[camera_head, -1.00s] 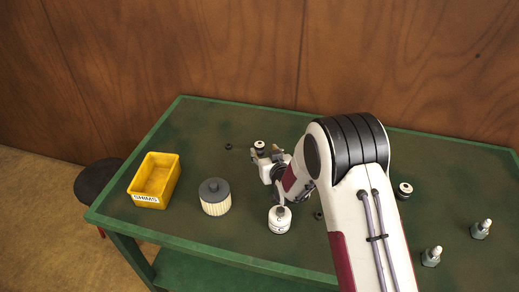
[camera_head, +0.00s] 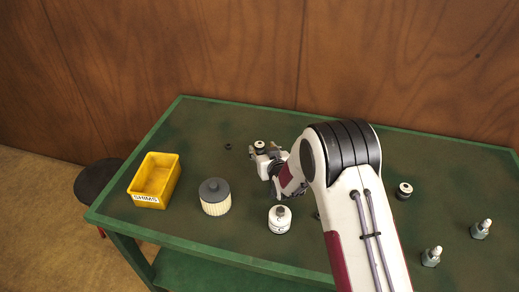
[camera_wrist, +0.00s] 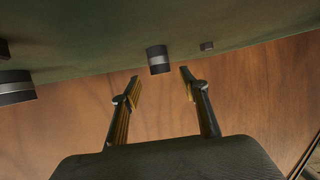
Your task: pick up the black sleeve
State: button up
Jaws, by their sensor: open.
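A short upright cylinder, black with a pale band, which I take to be the black sleeve (camera_head: 260,145), stands on the green table beyond the middle. It also shows in the wrist view (camera_wrist: 158,59), where the table is at the top of the picture. My gripper (camera_head: 267,153) is low over the table, right at this cylinder. In the wrist view, my gripper (camera_wrist: 159,73) is open, with one finger to each side of the cylinder's line. The cylinder lies just ahead of the fingertips, and no contact shows.
A small dark ring (camera_head: 228,147) lies left of my gripper. A yellow bin (camera_head: 148,199), a ribbed filter (camera_head: 215,203) and a white container (camera_head: 279,226) stand nearer the front. A similar black-and-pale piece (camera_head: 404,195) and two grey fittings (camera_head: 431,259) are at the right.

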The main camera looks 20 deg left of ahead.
aim_at(260, 145)
jog(key=shift+x, duration=2.65)
jog(key=shift+s+a, duration=0.1)
grip_shut()
